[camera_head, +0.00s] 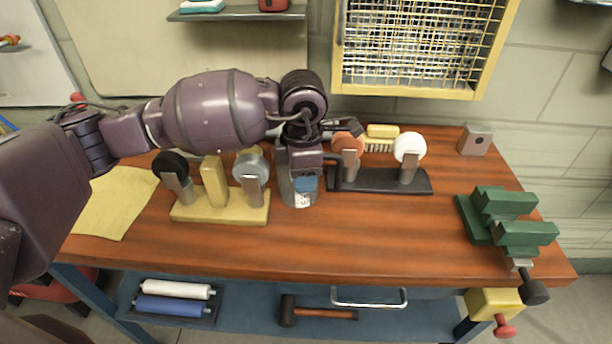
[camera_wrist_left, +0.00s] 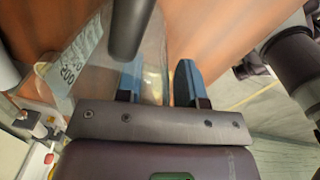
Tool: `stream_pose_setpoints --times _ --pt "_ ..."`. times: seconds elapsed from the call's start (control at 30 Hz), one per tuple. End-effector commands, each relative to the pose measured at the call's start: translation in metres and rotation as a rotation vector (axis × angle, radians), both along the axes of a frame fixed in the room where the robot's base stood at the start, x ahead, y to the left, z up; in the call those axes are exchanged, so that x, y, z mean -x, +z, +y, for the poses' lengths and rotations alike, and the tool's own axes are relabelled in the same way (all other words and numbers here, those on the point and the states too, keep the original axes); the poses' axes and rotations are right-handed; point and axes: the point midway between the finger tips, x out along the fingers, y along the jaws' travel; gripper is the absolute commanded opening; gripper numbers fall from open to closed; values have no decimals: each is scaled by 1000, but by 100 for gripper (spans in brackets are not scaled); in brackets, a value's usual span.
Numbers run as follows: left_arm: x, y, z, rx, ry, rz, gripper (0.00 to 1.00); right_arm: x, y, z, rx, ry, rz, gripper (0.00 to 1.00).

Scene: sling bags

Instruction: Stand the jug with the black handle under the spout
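A clear jug (camera_head: 298,199) with a printed label stands on the wooden bench, directly below my left gripper (camera_head: 304,176). In the left wrist view the jug (camera_wrist_left: 72,72) is left of and partly behind the fingers of my left gripper (camera_wrist_left: 160,88). The two blue fingers are apart, with part of the clear wall showing in the gap. A dark rounded bar (camera_wrist_left: 130,25) crosses in front of the left finger; I cannot tell whether it is the black handle. Firm contact is not visible. I cannot pick out the spout. My right gripper is not in view.
A yellow stand (camera_head: 220,212) with black and grey discs is left of the jug. A black stand (camera_head: 385,183) with orange and white discs is close on its right. A brush (camera_head: 382,134) lies behind. A green vise (camera_head: 505,225) is at the right. The front bench middle is clear.

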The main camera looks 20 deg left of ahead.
Motion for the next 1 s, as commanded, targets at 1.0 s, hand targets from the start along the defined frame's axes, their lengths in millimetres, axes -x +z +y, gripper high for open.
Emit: stream_pose_setpoints --times 1.0 --pt "-1 12 0 2 0 -3 0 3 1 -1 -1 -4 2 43"
